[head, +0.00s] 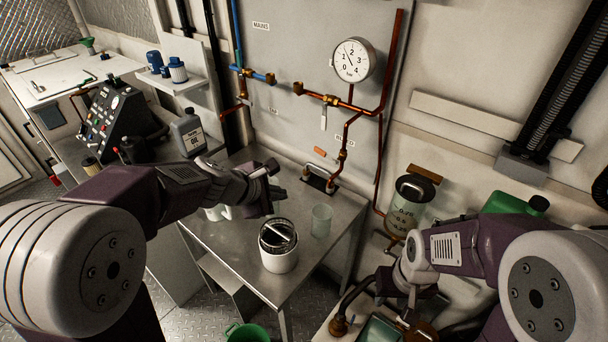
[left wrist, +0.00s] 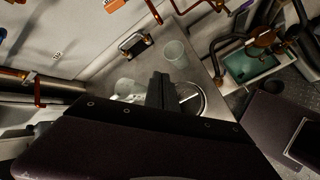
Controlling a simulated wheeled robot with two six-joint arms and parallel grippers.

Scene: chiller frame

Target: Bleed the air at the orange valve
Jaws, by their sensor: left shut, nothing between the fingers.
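A small orange handle (head: 320,152) shows on the wall by a copper pipe with a brass valve body (head: 343,154) in the head view. An orange piece (left wrist: 113,5) is at the top edge of the left wrist view. My left gripper (head: 268,182) is shut and empty over the steel table, below and left of the orange handle and apart from it. Its dark fingers (left wrist: 160,90) point over the table in the left wrist view. My right gripper (head: 408,296) is low at the right near the green-lidded bench; its fingers are unclear. A round gauge (head: 353,60) has its needle between 1 and 2.
On the steel table (head: 232,262) stand a clear cup (head: 321,220), a white canister (head: 278,257) and white cups (head: 216,212) partly hidden by my left arm. A grey bottle (head: 188,134) stands behind. A marked glass vessel (head: 408,212) stands at the right.

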